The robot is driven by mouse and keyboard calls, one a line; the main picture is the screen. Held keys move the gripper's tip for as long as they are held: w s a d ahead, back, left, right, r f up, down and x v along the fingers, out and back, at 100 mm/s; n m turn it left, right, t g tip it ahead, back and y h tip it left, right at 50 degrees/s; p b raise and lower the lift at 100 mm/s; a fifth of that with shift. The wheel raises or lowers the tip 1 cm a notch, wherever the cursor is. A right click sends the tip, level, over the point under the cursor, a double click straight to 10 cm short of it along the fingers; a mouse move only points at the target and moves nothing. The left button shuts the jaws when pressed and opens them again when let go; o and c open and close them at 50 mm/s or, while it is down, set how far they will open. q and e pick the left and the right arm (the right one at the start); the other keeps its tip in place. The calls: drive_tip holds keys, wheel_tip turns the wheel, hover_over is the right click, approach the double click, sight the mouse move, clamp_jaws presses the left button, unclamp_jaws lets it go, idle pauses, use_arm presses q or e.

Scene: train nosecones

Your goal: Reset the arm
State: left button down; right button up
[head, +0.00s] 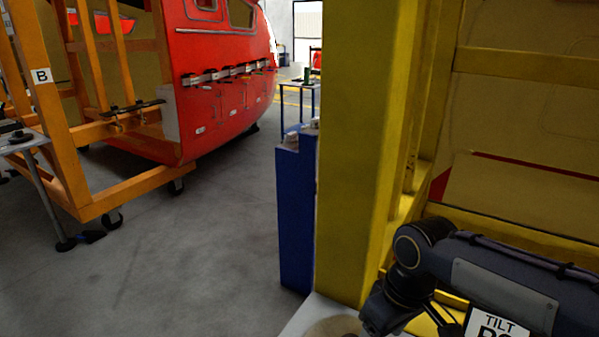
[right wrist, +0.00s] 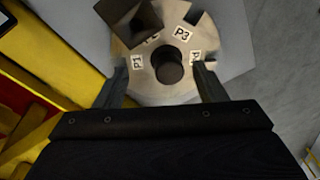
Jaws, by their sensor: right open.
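My right arm (head: 420,260) comes in from the lower right of the head view, bent beside the yellow frame; its gripper cannot be made out there. In the right wrist view my right gripper (right wrist: 160,70) is open, its two dark fingers apart with nothing between them gripped. Beyond the fingertips is a pale round disc (right wrist: 150,85) with notches, a dark central knob (right wrist: 168,66) and labels such as P3. A dark square block (right wrist: 130,20) stands at the disc's far left edge. My left arm and gripper are not in view.
A yellow frame (head: 350,150) stands close, beside my right arm. A blue post (head: 296,215) stands left of it. An orange wheeled frame (head: 130,200) holds a red nosecone (head: 220,110) at the left. The grey floor (head: 200,270) between them is clear.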

drive_tip(key=s+d+f+m+t+y, duration=0.1)
drive_tip(key=s+d+m+t, duration=0.1)
drive_tip(key=s, duration=0.4)
drive_tip(key=s+d+f+m+t+y, duration=0.1)
drive_tip(key=s+d+m+t, duration=0.2)
drive_tip(key=s+m, duration=0.2)
drive_tip(key=shift+s+d+f+m, duration=0.3)
drive_tip(key=shift+s+d+f, duration=0.05)
drive_tip(key=shift+s, duration=0.7)
